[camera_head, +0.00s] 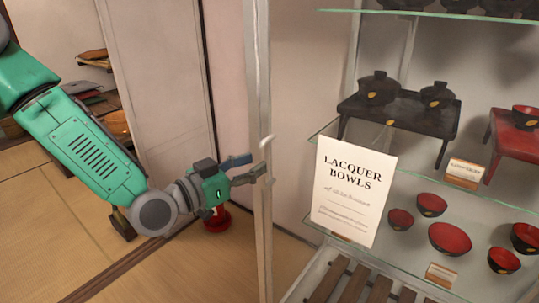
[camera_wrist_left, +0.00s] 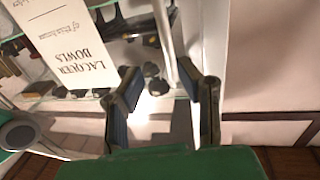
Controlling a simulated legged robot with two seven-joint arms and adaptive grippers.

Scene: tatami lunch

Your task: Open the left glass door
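The glass display cabinet fills the right of the head view. A pale upright frame (camera_head: 259,90) runs down its left front edge; I cannot tell where the left glass door's own edge lies, as the glass is hardly visible. A small pale curved piece (camera_head: 266,142), perhaps the handle, shows on this upright. My left gripper (camera_head: 258,167) is just left of the upright, fingers pointing at it. In the left wrist view its two fingers (camera_wrist_left: 164,105) are apart with nothing gripped, and a pale bar (camera_wrist_left: 165,45) shows beyond them. My right gripper is not in view.
A "Lacquer Bowls" sign (camera_head: 353,190) stands at the cabinet front. Shelves hold red-black bowls (camera_head: 450,239), a dark small table (camera_head: 400,118) with lidded pots and a red stand (camera_head: 515,150). A red round object (camera_head: 217,222) is below my gripper. Tatami floor (camera_head: 50,230) is clear at left.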

